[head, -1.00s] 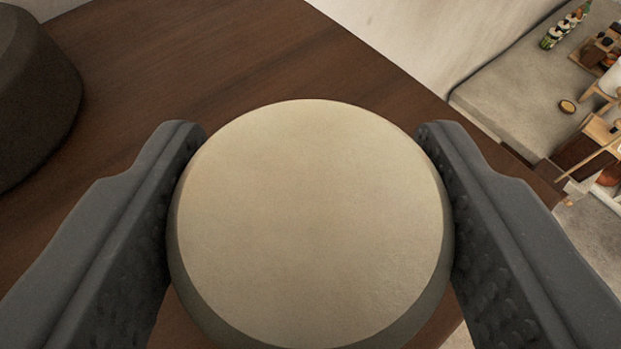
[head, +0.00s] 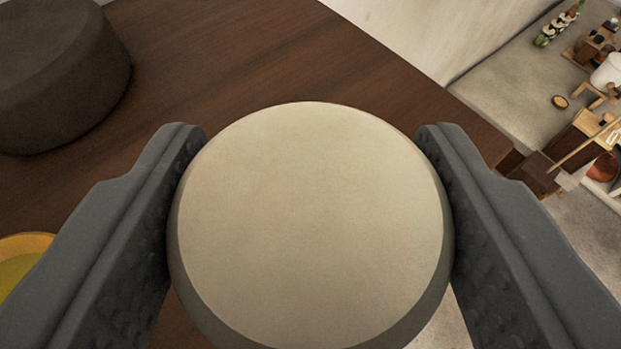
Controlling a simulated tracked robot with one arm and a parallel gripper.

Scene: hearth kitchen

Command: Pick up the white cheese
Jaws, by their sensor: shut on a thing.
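The white cheese (head: 312,225) is a pale, round, flat-topped wheel in the lower middle of the head view. My gripper (head: 311,200) is shut on it, with one dark grey finger against its left side and the other against its right side. The cheese hides what is directly beneath it. It appears above the dark wooden table (head: 260,55), near the table's right edge.
A dark round block (head: 60,75) stands on the table at the upper left. Part of a yellow round thing (head: 22,262) shows at the lower left. Beyond the table's right edge are a pale wall, a lower floor and small wooden furniture (head: 590,125).

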